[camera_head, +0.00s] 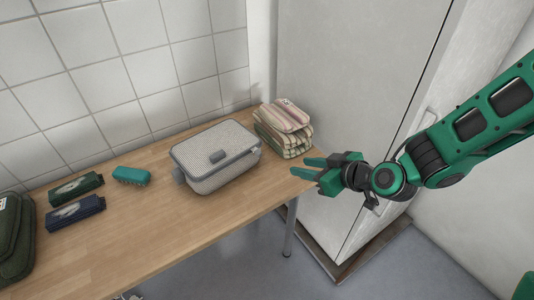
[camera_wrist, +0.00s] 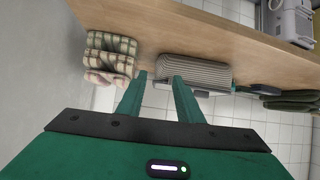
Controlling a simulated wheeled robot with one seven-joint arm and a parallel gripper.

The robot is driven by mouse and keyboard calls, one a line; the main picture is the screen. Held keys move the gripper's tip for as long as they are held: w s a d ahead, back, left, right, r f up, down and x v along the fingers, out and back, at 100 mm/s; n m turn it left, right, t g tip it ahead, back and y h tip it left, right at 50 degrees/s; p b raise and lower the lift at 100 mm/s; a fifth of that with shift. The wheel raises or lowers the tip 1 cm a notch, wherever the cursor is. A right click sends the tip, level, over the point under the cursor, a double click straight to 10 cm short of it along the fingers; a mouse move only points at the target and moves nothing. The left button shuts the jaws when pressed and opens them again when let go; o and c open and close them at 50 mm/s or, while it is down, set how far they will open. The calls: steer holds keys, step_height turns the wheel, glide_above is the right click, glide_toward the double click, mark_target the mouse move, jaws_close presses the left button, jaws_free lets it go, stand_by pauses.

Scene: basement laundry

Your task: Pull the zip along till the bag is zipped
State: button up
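In the wrist view the bag (camera_wrist: 198,72) lies beyond the fingertips (camera_wrist: 158,76).
Folded striped cloths (camera_head: 284,125) are stacked just right of the bag, close to my gripper. A teal brush-like object (camera_head: 131,175), two dark boxes (camera_head: 76,212) and a dark green bag (camera_head: 14,235) are at the left. The table front (camera_head: 190,228) is clear. A tall cabinet (camera_head: 345,90) stands behind my arm.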

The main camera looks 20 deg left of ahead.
steer(key=y, duration=0.2)
glide_toward(261, 153)
steer(key=s+d, duration=0.1)
steer(key=shift+t, duration=0.4)
steer(key=x, duration=1)
steer(key=shift+a, duration=0.2)
jaws_close()
